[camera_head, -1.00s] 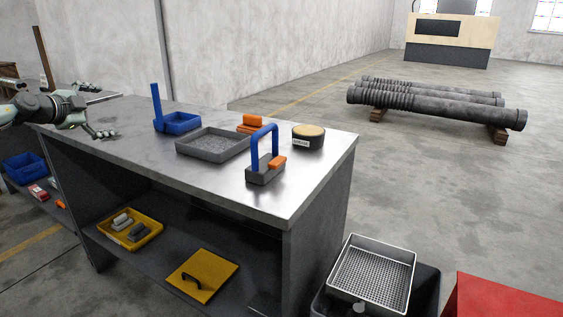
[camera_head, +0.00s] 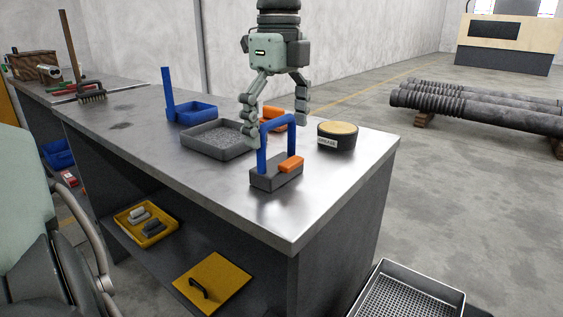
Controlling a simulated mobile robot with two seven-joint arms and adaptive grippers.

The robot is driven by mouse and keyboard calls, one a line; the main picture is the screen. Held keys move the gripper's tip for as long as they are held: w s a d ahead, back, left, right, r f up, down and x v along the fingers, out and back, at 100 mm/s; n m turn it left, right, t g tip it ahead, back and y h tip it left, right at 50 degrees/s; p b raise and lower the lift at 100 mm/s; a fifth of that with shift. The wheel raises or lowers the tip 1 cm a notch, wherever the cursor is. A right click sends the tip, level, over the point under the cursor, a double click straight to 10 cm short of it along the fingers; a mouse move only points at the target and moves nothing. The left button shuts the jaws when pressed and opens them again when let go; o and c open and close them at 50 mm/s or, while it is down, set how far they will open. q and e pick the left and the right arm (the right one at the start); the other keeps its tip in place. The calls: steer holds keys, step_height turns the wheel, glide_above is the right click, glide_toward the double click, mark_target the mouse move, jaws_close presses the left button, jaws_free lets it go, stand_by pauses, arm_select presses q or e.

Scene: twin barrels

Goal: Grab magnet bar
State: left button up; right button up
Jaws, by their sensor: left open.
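The magnet bar appears to be the dark grey block (camera_head: 275,179) with an upright blue handle and an orange lever, standing near the front right of the steel workbench (camera_head: 250,217). My left gripper (camera_head: 277,134) points down from above and is open. Its fingers appear on the left and right of the blue handle's top. I cannot tell whether they touch the handle or are just behind it. My right gripper is not in view.
The bench's front is clear.

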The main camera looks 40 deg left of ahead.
mark_target(277, 163)
arm_select(q)
step_height(277, 163, down, 5)
steer(key=shift+s+r, duration=0.1)
steer(key=shift+s, duration=0.05)
steer(key=shift+a, duration=0.1)
steer(key=c, duration=1.4)
